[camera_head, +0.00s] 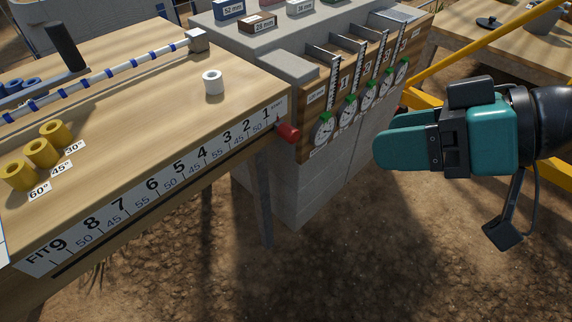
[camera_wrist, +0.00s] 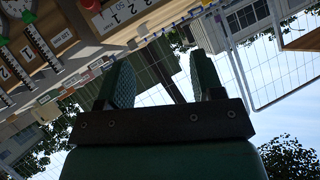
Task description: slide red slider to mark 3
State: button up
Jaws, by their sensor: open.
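The red slider (camera_head: 288,133) is a short red knob at the right end of the numbered strip (camera_head: 160,185) on the table's front edge, just beyond mark 1. Mark 3 (camera_head: 228,138) is printed on the strip to the slider's left. In the wrist view the slider (camera_wrist: 91,4) shows at the top edge, partly cut off, near the numbers. My teal gripper (camera_head: 384,138) is to the right of the slider, apart from it, in front of the gauge panel. In the wrist view its two fingers (camera_wrist: 163,78) stand apart with nothing between them.
The gauge panel (camera_head: 350,85) with several dials and vertical scales adjoins the table's right end. A white cylinder (camera_head: 213,82) and yellow cylinders (camera_head: 40,153) stand on the tabletop. A yellow rail (camera_head: 480,50) runs behind my gripper. Space before the table is open.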

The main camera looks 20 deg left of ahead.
jog(key=w+a+f+t+y+b, duration=0.1)
jog(key=w+a+f+y+b, duration=0.1)
jog(key=f+b, duration=0.35)
jog(key=w+a+f+t+y+b, duration=0.1)
jog(key=w+f+b, duration=0.1)
jog(key=f+b, duration=0.4)
jog(key=m+t+y+b, duration=0.2)
jog(key=t+b, duration=0.3)
jog(key=b, duration=0.1)
send_near(295, 139)
jog(key=p+x, duration=0.5)
jog(key=x, duration=0.7)
jog(key=shift+w+a+p, duration=0.1)
jog(key=shift+a+p, duration=0.25)
grip_shut()
